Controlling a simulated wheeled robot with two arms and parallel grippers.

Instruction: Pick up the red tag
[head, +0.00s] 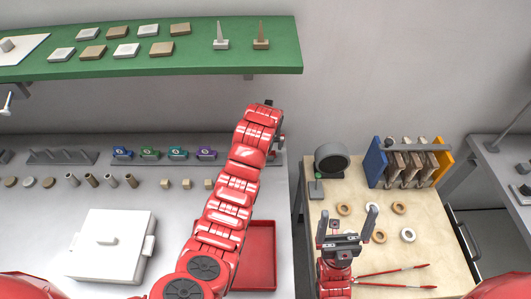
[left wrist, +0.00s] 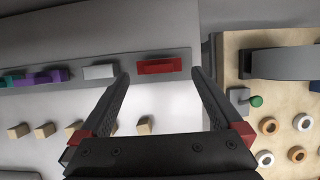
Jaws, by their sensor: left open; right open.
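The red tag (left wrist: 160,66) sits on a grey rail (left wrist: 40,85) in the left wrist view, right of a white tag (left wrist: 99,72). In the head view my left arm hides it. My left gripper (left wrist: 160,75) is open, with its two fingers on either side of the red tag in that picture. Nothing is between the fingertips that I can see as held, and I cannot tell the remaining distance. In the head view only a dark bit of the left gripper shows past the arm's end. My right gripper (head: 354,222) is open and empty, above the wooden table.
Blue, green, teal and purple tags (head: 206,153) stand along the rail. Small wooden cubes (head: 187,184) lie in front. A red tray (head: 262,257) and white lidded box (head: 108,260) are nearer. A green shelf (head: 200,62) overhangs the back. The wooden table (head: 330,205) holds rings and a rack.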

